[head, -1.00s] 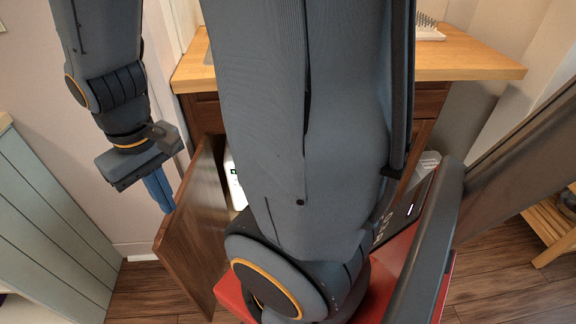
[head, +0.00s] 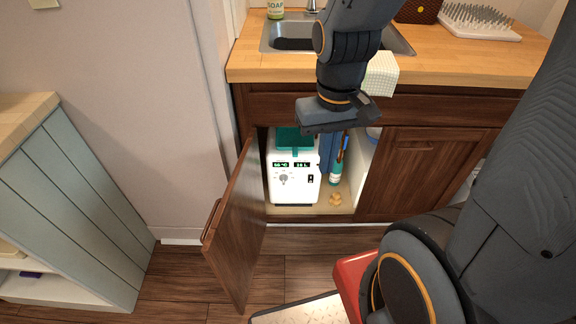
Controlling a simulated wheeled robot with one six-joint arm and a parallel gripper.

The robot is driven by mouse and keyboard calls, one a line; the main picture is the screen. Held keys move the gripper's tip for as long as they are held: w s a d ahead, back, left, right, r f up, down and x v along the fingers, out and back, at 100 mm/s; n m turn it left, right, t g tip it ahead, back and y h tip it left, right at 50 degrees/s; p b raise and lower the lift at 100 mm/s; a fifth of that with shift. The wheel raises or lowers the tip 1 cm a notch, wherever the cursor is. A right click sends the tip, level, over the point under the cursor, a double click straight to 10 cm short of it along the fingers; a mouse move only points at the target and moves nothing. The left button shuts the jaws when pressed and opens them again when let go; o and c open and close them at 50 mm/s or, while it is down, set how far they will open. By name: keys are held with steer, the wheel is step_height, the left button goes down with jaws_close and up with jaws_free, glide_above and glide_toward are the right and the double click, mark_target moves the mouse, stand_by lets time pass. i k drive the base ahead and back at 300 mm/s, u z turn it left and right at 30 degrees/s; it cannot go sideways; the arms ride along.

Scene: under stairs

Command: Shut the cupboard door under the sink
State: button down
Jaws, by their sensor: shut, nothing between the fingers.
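The brown wooden cupboard door (head: 238,232) under the sink stands wide open, hinged at the left side of the opening and swung out towards me. Its handle (head: 211,220) is on the outer, left face near the free edge. My gripper (head: 328,158) hangs with its blue fingers pointing down, in front of the cupboard opening and to the right of the door. It is shut and empty, apart from the door. Inside the cupboard (head: 310,214) stand a white machine (head: 293,182) with green displays and a teal bottle (head: 337,170).
The wooden counter (head: 450,62) with the sink (head: 285,37) lies above the cupboard; a checked cloth (head: 381,74) hangs over its edge. A closed cupboard door (head: 420,170) is on the right. A pale blue cabinet (head: 85,190) stands left, with free floor (head: 180,285) between.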

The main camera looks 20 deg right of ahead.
mark_target(232, 246)
steer(key=z, duration=2.95)
steer(key=k, duration=1.75)
steer(key=u, duration=2)
